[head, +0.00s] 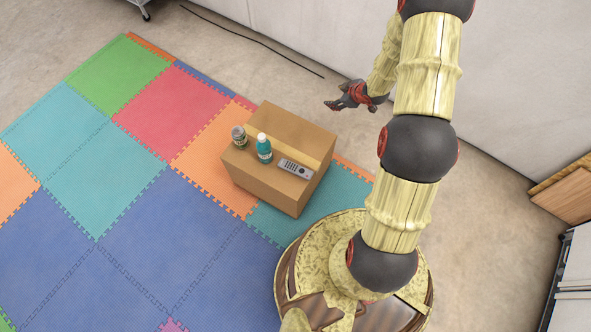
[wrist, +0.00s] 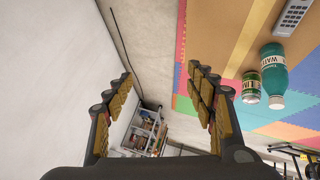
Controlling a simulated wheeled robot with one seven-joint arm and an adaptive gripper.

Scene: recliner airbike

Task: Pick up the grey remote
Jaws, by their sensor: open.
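The grey remote (head: 295,168) lies on top of a brown cardboard box (head: 264,184), near the box's right edge in the head view. It also shows in the wrist view (wrist: 292,17), at the top right and cut by the frame's edge. My gripper (head: 333,104) is beyond the box, up and to the right of it in the head view, apart from the remote. In the wrist view my gripper (wrist: 166,88) has its fingers spread wide with nothing between them.
A teal water bottle (head: 264,148) and a can (head: 239,137) stand on the box beside the remote. A colourful foam mat (head: 100,180) covers the floor at left. A white wall (head: 520,80) is behind my arm. A wooden panel (head: 565,197) is at right.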

